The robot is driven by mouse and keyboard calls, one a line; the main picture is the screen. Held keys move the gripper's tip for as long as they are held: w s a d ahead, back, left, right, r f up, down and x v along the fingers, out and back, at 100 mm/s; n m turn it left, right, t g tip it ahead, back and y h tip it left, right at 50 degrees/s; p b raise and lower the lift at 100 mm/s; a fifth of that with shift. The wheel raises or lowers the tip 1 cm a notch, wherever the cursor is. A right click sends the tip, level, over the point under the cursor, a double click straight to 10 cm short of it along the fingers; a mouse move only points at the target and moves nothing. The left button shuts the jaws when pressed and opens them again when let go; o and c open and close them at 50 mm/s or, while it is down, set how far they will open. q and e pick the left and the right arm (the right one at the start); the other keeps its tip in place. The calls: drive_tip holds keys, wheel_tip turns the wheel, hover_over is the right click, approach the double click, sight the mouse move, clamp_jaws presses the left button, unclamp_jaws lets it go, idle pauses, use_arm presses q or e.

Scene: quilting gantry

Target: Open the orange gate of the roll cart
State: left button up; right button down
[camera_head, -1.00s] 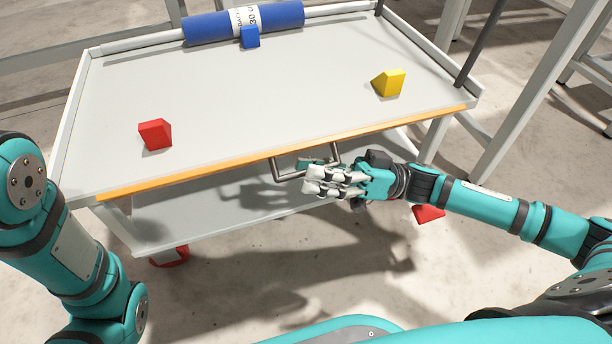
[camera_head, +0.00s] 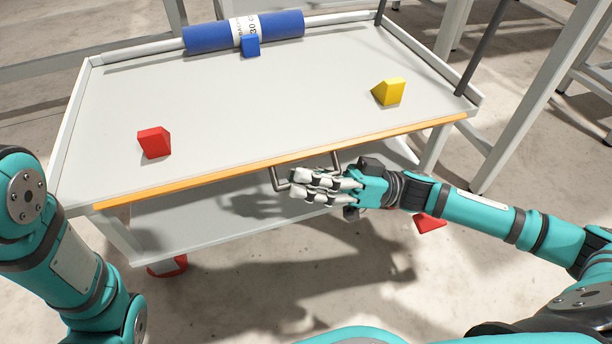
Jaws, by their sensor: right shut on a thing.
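The roll cart (camera_head: 230,110) stands in front of me with a pale grey top. Its orange gate (camera_head: 190,184) shows as an orange strip along the near edge of the top. A dark metal handle (camera_head: 276,178) sticks out from the middle of the gate. My right gripper (camera_head: 298,184) is shut on the handle, and its fingers hide part of the bar. The left gripper is out of view; only my left arm shows at the left.
On the top lie a red block (camera_head: 154,143), a yellow block (camera_head: 389,91) and a blue block (camera_head: 250,46) against a blue roll (camera_head: 275,26). A lower shelf (camera_head: 190,220) sits beneath. Grey frame legs (camera_head: 530,100) stand at the right.

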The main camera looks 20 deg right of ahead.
drive_tip(key=shift+n, duration=0.3)
drive_tip(key=n+g, duration=0.1)
drive_tip(key=f+n+g, duration=0.1)
drive_tip(key=n, duration=0.2)
drive_tip(key=shift+s+f+n+g+y, duration=0.1)
drive_tip(key=shift+f+n+g+y, duration=0.2)
drive_tip(key=shift+f+n+g, duration=0.1)
drive_tip(key=w+f+n+g+h+b, duration=0.2)
drive_tip(key=n+g, duration=0.1)
drive_tip(key=n, duration=0.6)
drive_tip(key=w+f+n+g+h+b, duration=0.1)
drive_tip(key=w+f+n+g+h, duration=0.1)
drive_tip(key=n, duration=0.8)
drive_tip(key=shift+w+f+g+h+b, duration=0.4)
drive_tip(key=shift+f+g, duration=0.45)
drive_tip(key=shift+g, duration=0.25)
drive_tip(key=shift+a+n, duration=0.1)
drive_tip(key=shift+n, duration=0.2)
drive_tip(key=c, duration=1.4)
unclamp_jaws()
drive_tip(key=shift+w, duration=0.1)
